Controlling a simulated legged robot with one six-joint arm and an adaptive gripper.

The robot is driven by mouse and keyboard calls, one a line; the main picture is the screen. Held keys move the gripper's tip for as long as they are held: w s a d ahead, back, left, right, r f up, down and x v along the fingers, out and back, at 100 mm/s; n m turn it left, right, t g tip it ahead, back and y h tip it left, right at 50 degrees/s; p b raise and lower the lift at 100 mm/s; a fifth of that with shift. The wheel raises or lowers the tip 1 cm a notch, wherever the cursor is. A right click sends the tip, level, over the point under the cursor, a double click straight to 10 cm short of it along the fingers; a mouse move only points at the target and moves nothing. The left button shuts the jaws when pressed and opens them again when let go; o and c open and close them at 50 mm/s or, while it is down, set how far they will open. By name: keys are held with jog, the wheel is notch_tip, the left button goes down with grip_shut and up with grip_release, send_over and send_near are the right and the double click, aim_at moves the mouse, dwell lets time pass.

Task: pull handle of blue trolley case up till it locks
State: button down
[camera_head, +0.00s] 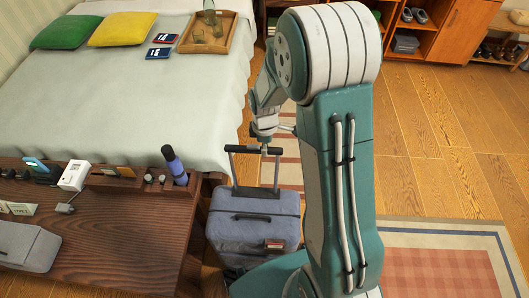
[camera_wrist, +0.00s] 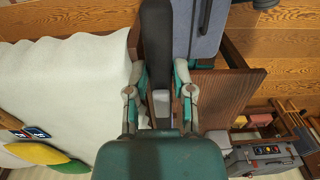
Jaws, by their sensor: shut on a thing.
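The blue trolley case (camera_head: 240,236) stands upright on the floor between the desk and my arm in the head view. Its pull handle (camera_head: 241,149), two thin rods with a black crossbar, stands out above the case top. My gripper (camera_head: 265,142) is at the right part of the crossbar, above the case. In the wrist view, the dark crossbar (camera_wrist: 156,35) runs between the fingers of my gripper (camera_wrist: 161,78), which are shut on it. Part of the blue case (camera_wrist: 205,28) shows at the top there. My arm hides the floor right of the case.
A wooden desk (camera_head: 120,228) with small items, including a blue bottle (camera_head: 174,163), stands close left of the case. The bed (camera_head: 130,95) is behind, with a tray (camera_head: 208,33). Wooden floor (camera_head: 430,130) and a checked rug (camera_head: 440,275) lie clear at right.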

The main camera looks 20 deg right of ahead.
jog(key=shift+w+r, duration=0.1)
jog(key=shift+r, duration=0.05)
jog(key=shift+c, duration=2.4)
grip_release()
notch_tip(320, 180, up, 12)
